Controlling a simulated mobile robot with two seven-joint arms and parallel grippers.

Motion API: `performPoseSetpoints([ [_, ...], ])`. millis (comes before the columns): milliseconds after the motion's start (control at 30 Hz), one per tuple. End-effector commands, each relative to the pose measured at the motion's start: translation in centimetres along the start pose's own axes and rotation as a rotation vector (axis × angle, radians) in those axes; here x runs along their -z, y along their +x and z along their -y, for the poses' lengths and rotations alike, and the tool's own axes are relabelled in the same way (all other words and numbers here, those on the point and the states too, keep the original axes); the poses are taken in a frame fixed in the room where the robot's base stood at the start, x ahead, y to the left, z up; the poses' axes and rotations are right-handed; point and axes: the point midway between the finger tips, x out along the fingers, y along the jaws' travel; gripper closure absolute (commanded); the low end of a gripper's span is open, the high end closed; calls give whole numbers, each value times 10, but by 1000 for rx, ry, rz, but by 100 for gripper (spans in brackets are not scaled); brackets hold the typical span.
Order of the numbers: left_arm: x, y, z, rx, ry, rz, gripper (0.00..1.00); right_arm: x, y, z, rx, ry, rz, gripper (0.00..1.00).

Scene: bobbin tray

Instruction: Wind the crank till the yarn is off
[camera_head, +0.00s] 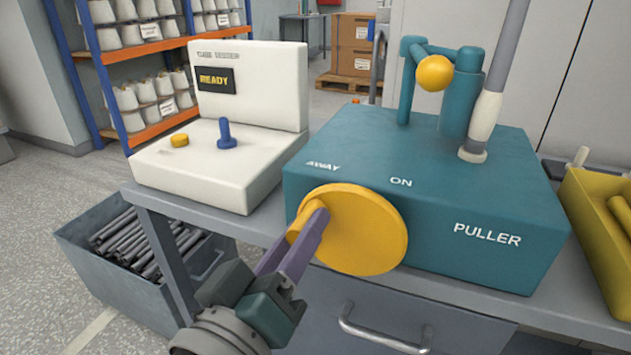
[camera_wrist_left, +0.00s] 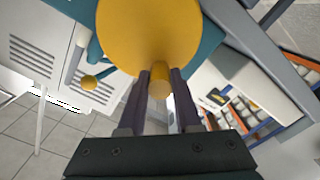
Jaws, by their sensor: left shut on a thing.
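The teal puller box (camera_head: 470,200) sits on the bench with a round yellow crank disc (camera_head: 365,230) on its front. My left gripper (camera_head: 312,225) is shut on the yellow crank handle (camera_head: 298,232), at the disc's left side. In the left wrist view the handle (camera_wrist_left: 159,82) shows between the two fingers, with the disc (camera_wrist_left: 150,30) behind. A grey tube (camera_head: 507,50) stands tilted on the box, with a white band (camera_head: 484,116), perhaps yarn, low on it. A yellow ball (camera_head: 435,73) is on a teal arm beside it. My right gripper is not in view.
A white tester (camera_head: 215,170) with a READY display stands left of the puller. A yellow tray (camera_head: 598,235) is at the right. A grey bin of tubes (camera_head: 110,300) is below left. A drawer handle (camera_head: 385,335) lies below the crank. Shelves with cones (camera_head: 150,90) stand behind.

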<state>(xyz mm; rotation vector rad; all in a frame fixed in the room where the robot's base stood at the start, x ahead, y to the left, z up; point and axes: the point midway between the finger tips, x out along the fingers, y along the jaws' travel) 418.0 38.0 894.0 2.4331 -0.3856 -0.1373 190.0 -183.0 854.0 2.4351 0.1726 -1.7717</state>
Motion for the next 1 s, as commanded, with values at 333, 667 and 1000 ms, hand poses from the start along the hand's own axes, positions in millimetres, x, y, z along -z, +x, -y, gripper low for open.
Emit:
performPoseSetpoints([
  [333, 0, 0, -1, -1, 8, -2, 100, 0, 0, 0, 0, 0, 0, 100],
  [667, 0, 0, 0, 0, 7, -1, 41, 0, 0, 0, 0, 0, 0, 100],
  [1000, 0, -4, 0, 1, 7, 0, 38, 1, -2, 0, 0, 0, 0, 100],
])
